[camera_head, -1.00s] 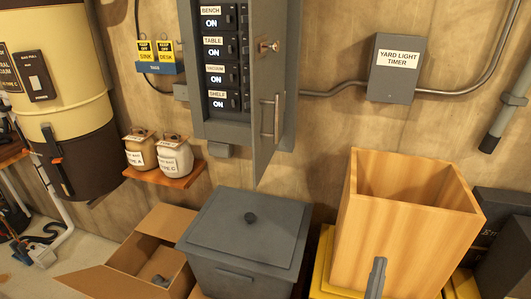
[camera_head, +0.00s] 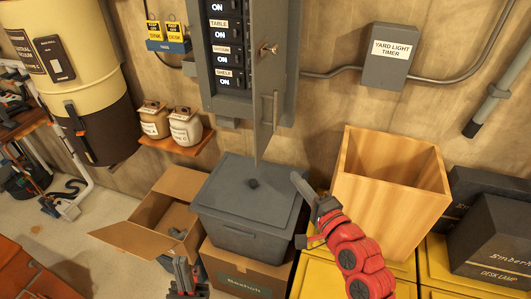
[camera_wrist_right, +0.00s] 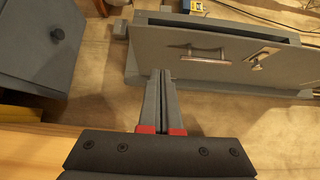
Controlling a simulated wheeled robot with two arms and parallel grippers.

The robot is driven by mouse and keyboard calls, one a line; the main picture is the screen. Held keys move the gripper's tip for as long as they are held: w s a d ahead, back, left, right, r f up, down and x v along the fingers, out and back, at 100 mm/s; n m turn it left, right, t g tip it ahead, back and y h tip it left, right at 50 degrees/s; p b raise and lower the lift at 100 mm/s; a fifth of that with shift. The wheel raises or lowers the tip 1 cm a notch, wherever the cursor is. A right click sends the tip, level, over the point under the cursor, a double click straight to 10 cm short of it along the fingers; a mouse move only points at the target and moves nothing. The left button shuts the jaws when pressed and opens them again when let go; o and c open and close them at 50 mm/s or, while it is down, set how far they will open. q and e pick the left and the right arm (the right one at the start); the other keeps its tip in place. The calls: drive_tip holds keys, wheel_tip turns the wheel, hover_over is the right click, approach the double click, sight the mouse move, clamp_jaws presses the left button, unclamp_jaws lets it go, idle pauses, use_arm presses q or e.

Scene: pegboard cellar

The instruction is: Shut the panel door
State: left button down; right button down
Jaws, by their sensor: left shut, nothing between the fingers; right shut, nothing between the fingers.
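The grey panel door (camera_head: 264,95) stands open, swung out from the breaker panel (camera_head: 226,45) and seen nearly edge-on in the head view. Its bar handle (camera_head: 275,112) and latch (camera_head: 268,49) are on the face turned right. The right wrist view shows the door (camera_wrist_right: 225,68) with its handle (camera_wrist_right: 207,54) and latch (camera_wrist_right: 260,57) beyond my fingers. My right gripper (camera_head: 297,178) is shut and empty, below and right of the door, apparently apart from it. Its fingers (camera_wrist_right: 160,75) are together. My left gripper (camera_head: 182,264) is shut and empty low in the head view.
A lidded grey bin (camera_head: 245,212) stands below the door. An open wooden box (camera_head: 385,205) is right of my right gripper. An open carton (camera_head: 150,235) is left of the bin. A yard light timer box (camera_head: 389,70) is on the wall.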

drive_tip(key=b, duration=1.2)
approach(258, 147)
drive_tip(key=shift+w+d, duration=1.05)
drive_tip(key=shift+d, duration=0.15)
drive_tip(key=w+a+p, duration=0.1)
drive_tip(key=a+p, duration=0.1)
drive_tip(key=w+a+p, duration=0.2)
drive_tip(key=a, duration=0.1)
drive_tip(key=shift+w, duration=0.2)
drive_tip(key=shift+f, duration=0.2)
drive_tip(key=shift+w, duration=0.1)
drive_tip(key=shift+a, duration=0.1)
